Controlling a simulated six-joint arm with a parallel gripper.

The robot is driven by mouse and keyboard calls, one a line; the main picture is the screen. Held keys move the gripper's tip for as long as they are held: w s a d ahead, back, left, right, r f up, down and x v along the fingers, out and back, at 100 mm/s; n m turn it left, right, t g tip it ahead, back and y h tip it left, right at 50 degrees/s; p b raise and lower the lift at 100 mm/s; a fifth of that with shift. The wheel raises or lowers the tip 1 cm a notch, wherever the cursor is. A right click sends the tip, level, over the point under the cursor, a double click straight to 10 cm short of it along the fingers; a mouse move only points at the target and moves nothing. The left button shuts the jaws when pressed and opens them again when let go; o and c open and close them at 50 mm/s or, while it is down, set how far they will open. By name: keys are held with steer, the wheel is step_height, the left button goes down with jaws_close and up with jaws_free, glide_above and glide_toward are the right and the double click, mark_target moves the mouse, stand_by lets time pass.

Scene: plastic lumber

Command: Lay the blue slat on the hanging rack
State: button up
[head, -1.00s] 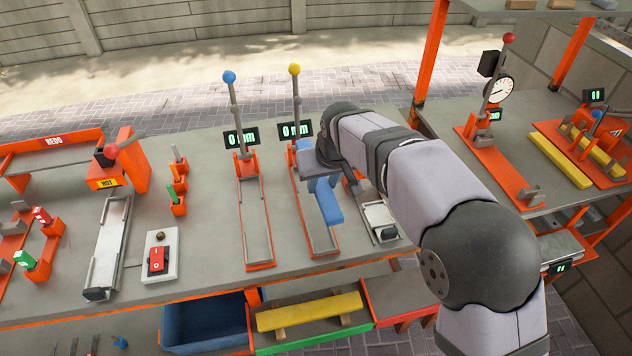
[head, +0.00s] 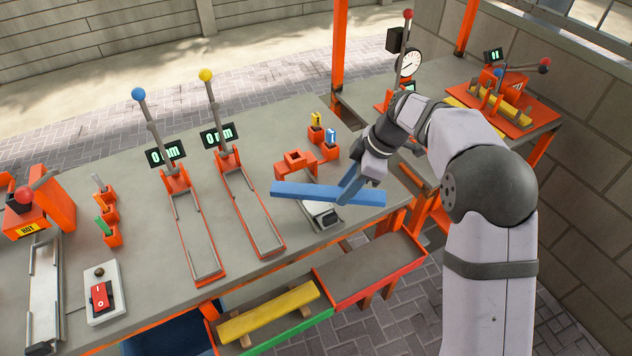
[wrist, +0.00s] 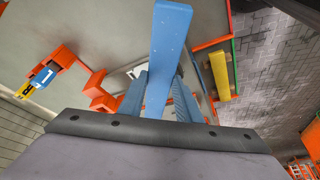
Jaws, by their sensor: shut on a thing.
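The blue slat (head: 300,190) is held roughly level above the bench, near its front edge. My gripper (head: 353,188) is shut on it, with blue fingers around its middle part. In the wrist view the slat (wrist: 168,45) runs lengthwise between the two blue fingers (wrist: 158,100). I cannot clearly pick out the hanging rack; orange parts beside the right-hand bench are partly hidden behind my arm.
Below the bench front are a green-edged bin with a yellow slat (head: 268,310) and an empty red-edged tray (head: 372,268). Two lever channels (head: 250,208) lie left of the slat. Orange holders (head: 296,164) stand behind it. A right-hand bench (head: 452,117) carries a dial gauge (head: 408,63).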

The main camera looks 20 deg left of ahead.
steer(key=d+f+n+g+h, duration=0.1)
steer(key=d+n+g, duration=0.1)
steer(key=d+n, duration=0.6)
steer(key=s+d+f+m+p, duration=0.1)
steer(key=d+f+p, duration=0.1)
steer(key=d+f, duration=0.3)
step_height(320, 180, down, 5)
steer(key=shift+s+r, duration=0.2)
steer(key=shift+s, duration=0.1)
steer(key=b, duration=0.7)
glide_above(379, 259)
steer(key=d, duration=0.1)
steer(key=shift+w+f, duration=0.15)
steer(key=shift+f, duration=1.25)
steer(key=shift+w+f, duration=0.15)
steer(key=shift+f, duration=1.3)
steer(key=shift+w+f, duration=0.15)
steer(key=shift+f, duration=1.25)
steer(key=shift+f+b, duration=0.5)
steer(key=shift+f, duration=0.25)
steer(key=o, duration=1.3)
steer(key=shift+d, duration=0.1)
steer(key=shift+r, duration=0.1)
